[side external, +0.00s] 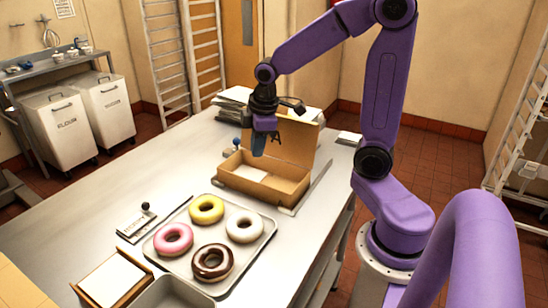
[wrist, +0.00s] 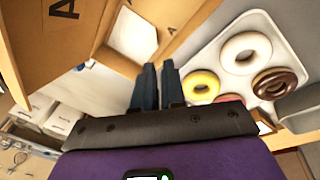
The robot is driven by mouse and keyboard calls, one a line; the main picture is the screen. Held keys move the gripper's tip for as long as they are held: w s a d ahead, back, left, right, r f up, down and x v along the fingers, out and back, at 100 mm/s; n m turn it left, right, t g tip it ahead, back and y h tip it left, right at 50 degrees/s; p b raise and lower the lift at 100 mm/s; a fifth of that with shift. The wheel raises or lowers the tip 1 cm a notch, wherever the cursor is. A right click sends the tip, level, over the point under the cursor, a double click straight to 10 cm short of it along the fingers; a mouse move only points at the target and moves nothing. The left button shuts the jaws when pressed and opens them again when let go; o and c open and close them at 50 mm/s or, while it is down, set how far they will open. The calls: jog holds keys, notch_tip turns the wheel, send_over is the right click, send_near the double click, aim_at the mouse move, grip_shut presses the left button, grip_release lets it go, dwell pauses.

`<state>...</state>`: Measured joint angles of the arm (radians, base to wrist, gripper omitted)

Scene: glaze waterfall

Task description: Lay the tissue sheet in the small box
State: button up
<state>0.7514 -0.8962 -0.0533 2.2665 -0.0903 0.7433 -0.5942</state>
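The small brown cardboard box (side external: 290,190) stands open on the table, its lid raised at the back. A white sheet (side external: 250,173), which looks like the tissue, lies flat on the box floor. In the wrist view the sheet (wrist: 133,38) shows between the brown box walls (wrist: 80,45). My gripper (side external: 259,152) points down above the left part of the box, in front of the lid. In the wrist view its two dark fingers (wrist: 158,66) are close together with a narrow gap. I see no sheet held between them, but whether they are fully shut is unclear.
A metal tray (side external: 190,275) holds pink, yellow, white and chocolate doughnuts in front of the box. A shallow brown container (side external: 145,272) with white sheets (side external: 110,281) sits at front left. A stack of papers (side external: 232,97) lies behind the box. The table's left side is mostly clear.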

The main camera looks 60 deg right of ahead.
jog(key=s+a+n+g, duration=0.1)
jog(key=s+a, duration=0.4)
jog(key=s, duration=0.5)
jog(key=s+a+n+g, duration=0.1)
jog(key=s+a+n, duration=0.1)
jog(key=s+a, duration=0.4)
jog(key=s, duration=0.5)
jog(key=shift+s+a+f+y, duration=0.15)
jog(key=shift+a+f+y, duration=0.15)
jog(key=shift+y, duration=0.1)
